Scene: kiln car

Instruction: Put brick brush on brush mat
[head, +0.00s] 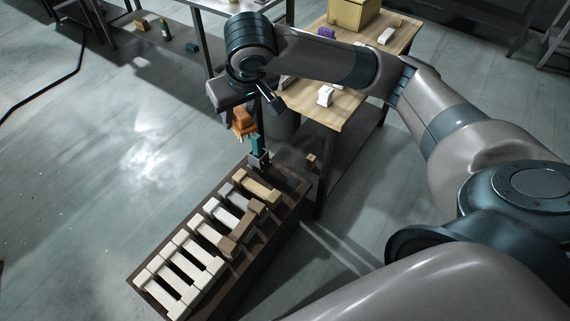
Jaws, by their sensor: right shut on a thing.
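The brick brush (243,121), an orange-brown block with paler bristles pointing down, hangs above the far end of the dark kiln car. My right gripper (243,110) is shut on it from above, with its fingers mostly hidden by the hand and the brush. A small teal piece on a grey base (259,160) stands just right of and below the brush. I cannot make out the brush mat for sure. My left gripper is not in view.
The kiln car (284,224) bears rows of white, tan and brown bricks. A wooden table (348,105) behind it holds a yellow box (353,13), a purple item (327,32) and white pieces. A grey bin (283,124) stands beside it. The floor at left is clear.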

